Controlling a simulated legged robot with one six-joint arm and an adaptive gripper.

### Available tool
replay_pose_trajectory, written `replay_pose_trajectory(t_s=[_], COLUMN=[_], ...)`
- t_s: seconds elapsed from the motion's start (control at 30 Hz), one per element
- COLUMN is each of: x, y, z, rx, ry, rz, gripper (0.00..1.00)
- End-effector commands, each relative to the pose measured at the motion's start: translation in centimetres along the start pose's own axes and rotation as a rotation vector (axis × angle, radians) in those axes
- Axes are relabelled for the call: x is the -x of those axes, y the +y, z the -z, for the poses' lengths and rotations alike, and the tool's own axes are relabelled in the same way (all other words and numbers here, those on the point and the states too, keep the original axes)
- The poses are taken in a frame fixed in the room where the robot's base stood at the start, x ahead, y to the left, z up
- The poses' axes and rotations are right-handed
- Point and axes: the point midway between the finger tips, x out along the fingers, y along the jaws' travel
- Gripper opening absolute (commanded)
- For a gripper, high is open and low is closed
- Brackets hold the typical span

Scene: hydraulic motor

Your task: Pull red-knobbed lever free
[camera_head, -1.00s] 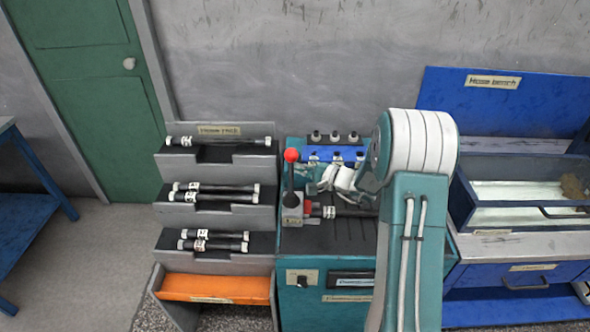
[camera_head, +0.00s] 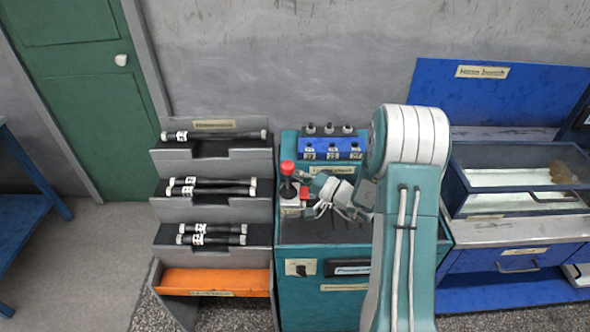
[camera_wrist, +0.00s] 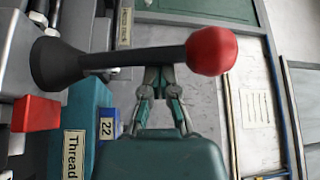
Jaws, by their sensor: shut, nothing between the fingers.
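The lever has a red ball knob (camera_head: 287,168) and a black shaft on a dark base (camera_head: 289,190) at the left of the teal machine. In the wrist view the knob (camera_wrist: 212,52) is at the right end of the shaft (camera_wrist: 135,60), which widens into a black boot at left. My gripper (camera_wrist: 158,76) is shut and empty, its fingertips at the shaft's lower edge in that view; the shaft hides their ends, so contact is unclear. In the head view my gripper (camera_head: 318,183) is just right of the lever.
A red block (camera_wrist: 36,113) sits beside the lever base. A blue block with several black-capped fittings (camera_head: 330,147) stands behind. A grey rack (camera_head: 212,215) with black rods is at left, and a blue bench (camera_head: 500,255) at right.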

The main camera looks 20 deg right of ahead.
Motion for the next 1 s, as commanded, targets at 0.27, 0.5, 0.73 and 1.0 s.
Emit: replay_pose_trajectory(t_s=[0.27, 0.5, 0.73, 1.0], x=[0.2, 0.2, 0.2, 0.3], y=[0.2, 0.2, 0.2, -0.2], z=[-0.4, -0.5, -0.4, 0.9], rx=[-0.003, -0.004, -0.003, -0.001], ry=[-0.002, -0.002, -0.002, -0.003], rz=[0.0, -0.001, -0.001, 0.0], gripper=[0.0, 0.0, 0.0, 0.0])
